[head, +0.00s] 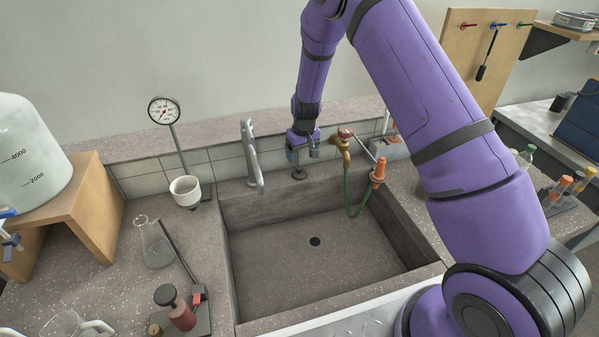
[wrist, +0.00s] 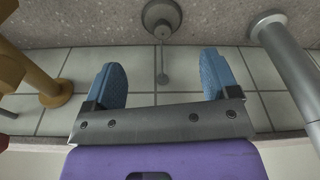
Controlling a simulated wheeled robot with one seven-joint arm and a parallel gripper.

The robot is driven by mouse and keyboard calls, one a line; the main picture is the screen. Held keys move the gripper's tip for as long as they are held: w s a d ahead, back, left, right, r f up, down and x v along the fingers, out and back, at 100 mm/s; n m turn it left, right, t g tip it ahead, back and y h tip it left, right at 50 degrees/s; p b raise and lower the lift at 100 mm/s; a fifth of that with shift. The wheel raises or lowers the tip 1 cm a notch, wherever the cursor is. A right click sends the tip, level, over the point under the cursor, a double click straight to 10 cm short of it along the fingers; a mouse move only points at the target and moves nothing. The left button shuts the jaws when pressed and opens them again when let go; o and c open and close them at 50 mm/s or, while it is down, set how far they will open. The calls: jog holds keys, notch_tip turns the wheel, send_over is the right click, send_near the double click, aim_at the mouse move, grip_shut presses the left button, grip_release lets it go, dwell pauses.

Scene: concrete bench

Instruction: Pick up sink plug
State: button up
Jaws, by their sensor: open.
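The sink plug (wrist: 161,14) looks like a small grey round piece with a thin stem ending in a small knob. In the head view the plug (head: 299,174) is a small dark disc on the ledge behind the sink basin, just below my gripper. My gripper (wrist: 164,75) has its two blue fingers apart with nothing held between them. In the head view my gripper (head: 303,153) hangs close to the tiled back wall, its fingers small and hard to make out.
The grey faucet (head: 252,157) stands left of my gripper. The brass tap (head: 343,143) with a green hose (head: 349,195) is close on its right. The sink basin (head: 300,275) is empty with a dark drain hole (head: 315,241). A gauge stand (head: 164,111) and flask (head: 153,245) are left.

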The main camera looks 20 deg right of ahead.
aim_at(300, 168)
jog(key=f, duration=0.5)
jog(key=w+f, duration=0.1)
jog(key=f, duration=0.2)
jog(key=shift+a+f, duration=0.1)
jog(key=shift+a, duration=0.15)
jog(key=c, duration=1)
